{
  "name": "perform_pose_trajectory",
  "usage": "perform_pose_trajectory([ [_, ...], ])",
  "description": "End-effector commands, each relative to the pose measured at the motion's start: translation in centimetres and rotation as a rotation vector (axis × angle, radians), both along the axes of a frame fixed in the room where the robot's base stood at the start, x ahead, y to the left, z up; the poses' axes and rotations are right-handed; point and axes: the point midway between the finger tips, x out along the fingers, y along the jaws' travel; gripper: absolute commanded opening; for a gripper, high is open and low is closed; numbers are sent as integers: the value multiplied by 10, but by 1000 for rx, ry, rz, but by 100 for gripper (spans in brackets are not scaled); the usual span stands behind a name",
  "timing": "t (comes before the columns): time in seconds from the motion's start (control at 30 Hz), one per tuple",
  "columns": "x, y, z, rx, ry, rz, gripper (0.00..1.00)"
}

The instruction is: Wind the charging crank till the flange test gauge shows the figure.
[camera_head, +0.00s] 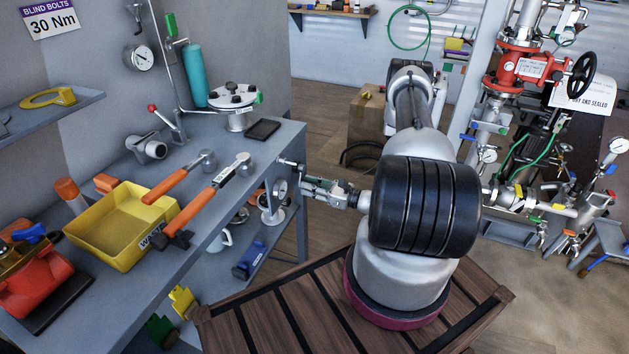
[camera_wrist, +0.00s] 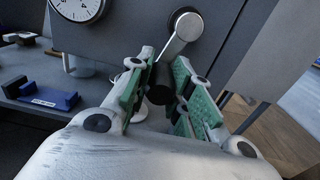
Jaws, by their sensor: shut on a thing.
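The charging crank (camera_wrist: 178,42) is a silver arm on a dark round hub at the grey bench end panel. It slants down left in the wrist view to a black handle (camera_wrist: 160,88). My gripper (camera_wrist: 158,92) has its green-padded fingers on either side of that handle, shut on it. In the head view the crank (camera_head: 291,162) shows small at the bench's right end, with my gripper (camera_head: 308,185) beside it.
The bench top holds a yellow tray (camera_head: 75,229), orange-handled wrenches (camera_head: 215,190) and a flange fixture (camera_head: 234,95). A blue block (camera_wrist: 45,95) lies on the shelf below. Red valve pipework (camera_head: 515,68) stands at right.

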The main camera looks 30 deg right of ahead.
Motion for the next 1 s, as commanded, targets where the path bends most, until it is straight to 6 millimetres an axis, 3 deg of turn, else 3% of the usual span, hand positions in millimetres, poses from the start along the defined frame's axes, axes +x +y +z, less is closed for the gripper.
perform_pose_trajectory([
  [0.03,-3,4,1,1,3,2,2],
  [0.07,-2,3,1,0,1,1,26],
  [0.2,-2,2,1,0,1,1,46],
  [0.57,-5,-1,1,0,0,0,46],
  [1.0,-42,-30,1,0,0,0,46],
])
